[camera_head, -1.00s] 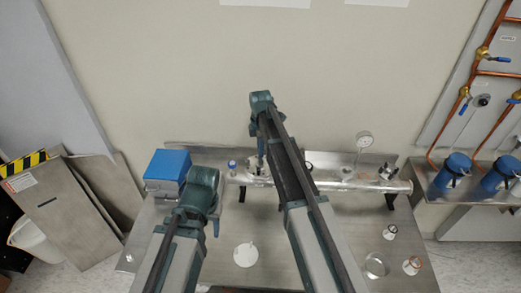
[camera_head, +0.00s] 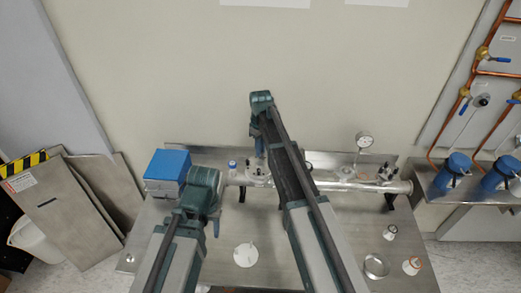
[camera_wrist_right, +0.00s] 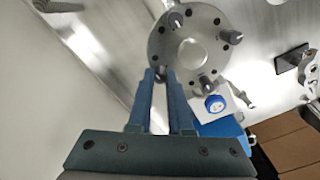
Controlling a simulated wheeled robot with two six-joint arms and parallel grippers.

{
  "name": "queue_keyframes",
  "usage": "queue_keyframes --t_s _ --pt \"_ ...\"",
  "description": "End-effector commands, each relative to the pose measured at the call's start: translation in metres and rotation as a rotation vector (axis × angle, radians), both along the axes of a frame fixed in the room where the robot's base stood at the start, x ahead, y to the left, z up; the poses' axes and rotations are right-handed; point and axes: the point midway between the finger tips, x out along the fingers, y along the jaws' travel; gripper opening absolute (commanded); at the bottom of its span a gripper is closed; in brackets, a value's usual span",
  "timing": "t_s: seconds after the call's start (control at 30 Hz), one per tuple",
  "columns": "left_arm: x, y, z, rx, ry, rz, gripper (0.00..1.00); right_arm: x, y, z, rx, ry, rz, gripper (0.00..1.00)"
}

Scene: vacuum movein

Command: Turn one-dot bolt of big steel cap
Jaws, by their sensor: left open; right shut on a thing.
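The big steel cap is a round flange (camera_wrist_right: 220,50) with a central hole and several bolts, at the top centre of the right wrist view. It also shows on the tube in the head view (camera_head: 257,181). My right gripper (camera_wrist_right: 161,78) is shut on a bolt at the cap's lower left edge; the fingers mostly hide this bolt. Other bolts stand at the cap's top left and lower right. I cannot make out their dot marks. In the head view, my right gripper (camera_head: 259,150) is above the cap. My left gripper (camera_head: 216,228) is open and empty above the table's left side.
The long steel tube (camera_head: 340,185) runs across the steel table (camera_head: 320,245), with a gauge (camera_head: 364,140) at its right. A blue box (camera_head: 168,165) and a blue-capped bottle (camera_head: 232,165) are at left. A white disc (camera_head: 246,254) and small parts lie in front.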

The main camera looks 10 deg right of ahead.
Motion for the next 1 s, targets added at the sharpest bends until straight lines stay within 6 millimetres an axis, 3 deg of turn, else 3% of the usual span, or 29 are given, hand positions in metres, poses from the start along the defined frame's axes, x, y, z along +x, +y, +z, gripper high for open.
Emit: queue_keyframes --t_s 1.0 --pt "0.0 0.0 0.0 0.0 0.0 0.0 0.5 0.0003 -0.0005 0.0 0.0 -0.001 -0.964 0.0"
